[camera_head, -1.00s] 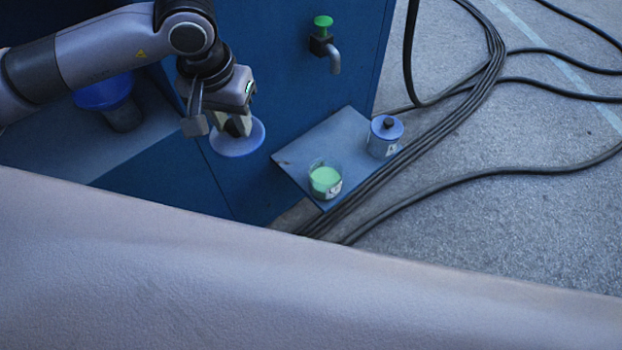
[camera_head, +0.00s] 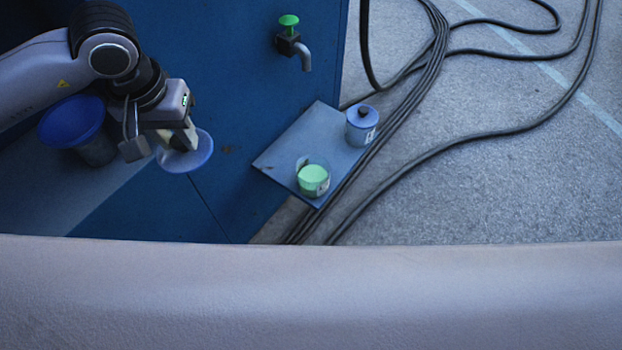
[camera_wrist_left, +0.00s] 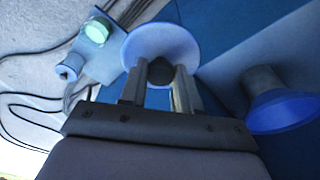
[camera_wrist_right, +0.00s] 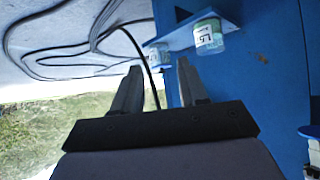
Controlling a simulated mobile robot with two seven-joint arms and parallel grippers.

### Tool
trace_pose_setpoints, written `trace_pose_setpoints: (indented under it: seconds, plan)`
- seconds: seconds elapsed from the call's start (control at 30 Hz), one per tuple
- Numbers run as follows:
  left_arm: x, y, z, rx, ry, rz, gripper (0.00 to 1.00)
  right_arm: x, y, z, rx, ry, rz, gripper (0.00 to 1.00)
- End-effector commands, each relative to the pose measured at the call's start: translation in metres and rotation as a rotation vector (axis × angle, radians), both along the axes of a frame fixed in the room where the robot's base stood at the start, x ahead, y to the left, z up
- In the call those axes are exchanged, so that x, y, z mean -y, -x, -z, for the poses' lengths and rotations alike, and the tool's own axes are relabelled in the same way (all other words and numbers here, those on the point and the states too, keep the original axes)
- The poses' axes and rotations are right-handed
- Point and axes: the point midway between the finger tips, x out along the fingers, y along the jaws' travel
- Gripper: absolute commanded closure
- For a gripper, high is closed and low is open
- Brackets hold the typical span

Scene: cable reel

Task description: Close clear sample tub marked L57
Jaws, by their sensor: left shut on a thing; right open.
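A clear tub (camera_head: 313,180) with pale green contents stands open on a small blue shelf (camera_head: 290,150). It also shows in the right wrist view (camera_wrist_right: 208,36), with a white label that I cannot read surely. My left gripper (camera_head: 190,135) is shut on the dark knob of a round blue lid (camera_head: 196,157). It holds the lid in the air, left of the shelf and apart from the tub. The lid (camera_wrist_left: 165,38) also shows in the left wrist view. My right gripper (camera_wrist_right: 155,80) is open and empty; it is outside the head view.
A second tub (camera_head: 361,128), with a blue lid on, stands at the shelf's back right. A tap (camera_head: 304,58) with a green knob sticks out of the blue cabinet (camera_head: 240,90). A blue-rimmed container (camera_head: 72,121) is at left. Dark cables (camera_head: 400,120) pass right of the shelf.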

Motion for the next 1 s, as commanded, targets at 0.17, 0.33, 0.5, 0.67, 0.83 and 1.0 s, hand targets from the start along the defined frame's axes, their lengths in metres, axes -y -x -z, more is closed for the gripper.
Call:
trace_pose_setpoints:
  seconds: [0.17, 0.33, 0.5, 0.67, 0.83, 1.0]
  plan:
    - [0.001, -0.001, 0.001, 0.0, 0.0, -0.014, 0.98, 0.0, -0.001, 0.001, 0.005, 0.009, -0.009, 0.18]
    - [0.007, -0.01, 0.011, 0.001, 0.001, -0.167, 0.98, -0.006, -0.01, 0.008, 0.047, 0.076, -0.076, 0.0]
    - [0.02, -0.028, 0.027, 0.001, 0.0, -0.484, 0.98, -0.016, -0.026, 0.019, 0.132, 0.225, -0.21, 0.0]
    - [0.034, -0.045, 0.041, 0.002, 0.0, -0.826, 0.98, -0.027, -0.042, 0.028, 0.228, 0.387, -0.342, 0.0]
    - [0.049, -0.062, 0.056, 0.001, -0.001, -1.205, 0.98, -0.039, -0.058, 0.037, 0.335, 0.573, -0.478, 0.0]
    - [0.065, -0.078, 0.071, 0.0, -0.001, -1.599, 0.98, -0.051, -0.075, 0.046, 0.45, 0.775, -0.607, 0.0]
